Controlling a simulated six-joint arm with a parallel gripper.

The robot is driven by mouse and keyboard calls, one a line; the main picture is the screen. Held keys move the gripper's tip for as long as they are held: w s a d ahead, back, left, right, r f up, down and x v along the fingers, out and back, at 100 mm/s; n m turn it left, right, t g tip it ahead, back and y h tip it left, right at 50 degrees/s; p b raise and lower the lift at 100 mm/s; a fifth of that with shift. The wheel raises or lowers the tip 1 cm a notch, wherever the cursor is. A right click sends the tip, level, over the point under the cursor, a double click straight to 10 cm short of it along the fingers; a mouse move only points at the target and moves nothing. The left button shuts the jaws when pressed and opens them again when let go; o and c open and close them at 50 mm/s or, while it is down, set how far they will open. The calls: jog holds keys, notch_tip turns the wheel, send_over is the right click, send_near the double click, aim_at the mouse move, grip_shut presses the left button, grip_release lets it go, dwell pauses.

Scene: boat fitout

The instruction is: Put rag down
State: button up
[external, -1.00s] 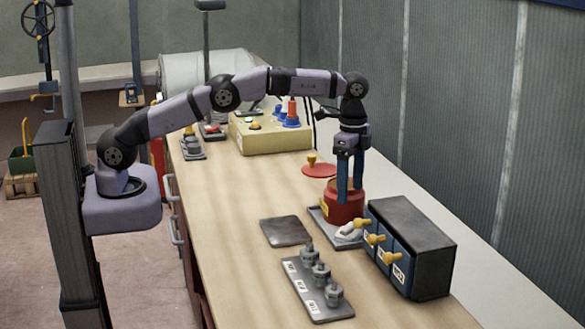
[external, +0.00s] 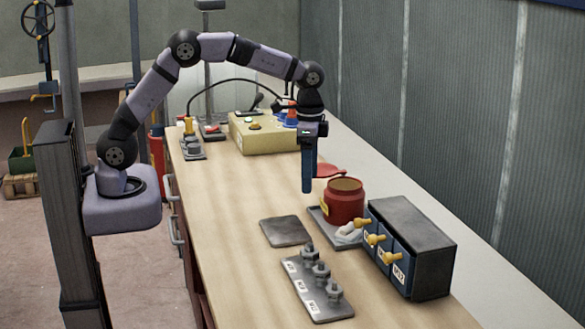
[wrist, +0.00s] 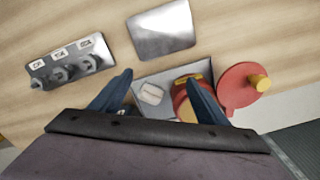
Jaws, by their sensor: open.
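A white rag (external: 348,233) lies on the grey tray (external: 322,219), in front of the open red pot (external: 345,203). In the wrist view the rag (wrist: 151,94) lies on the tray next to the pot (wrist: 185,102), which is partly hidden by a finger. My gripper (external: 308,190) is open and empty, in the air to the left of the pot and above the bench. In the wrist view its blue fingers (wrist: 160,98) stand wide apart, with nothing between them held.
A red lid with a yellow knob (wrist: 240,88) lies beside the pot. A dark square plate (external: 286,231), a rack of several grey fittings (external: 317,285) and a blue box with yellow taps (external: 411,248) stand nearby. A yellow control box (external: 270,134) is farther back. The bench's left middle is clear.

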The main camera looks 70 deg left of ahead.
jog(key=s+a+f+n, duration=0.1)
jog(key=s+f, duration=0.1)
jog(key=s, duration=0.6)
jog(key=s+a+f+n, duration=0.2)
jog(key=s, duration=0.7)
jog(key=s+a+f+n, duration=0.2)
jog(key=s, duration=0.6)
jog(key=shift+s+a, duration=0.25)
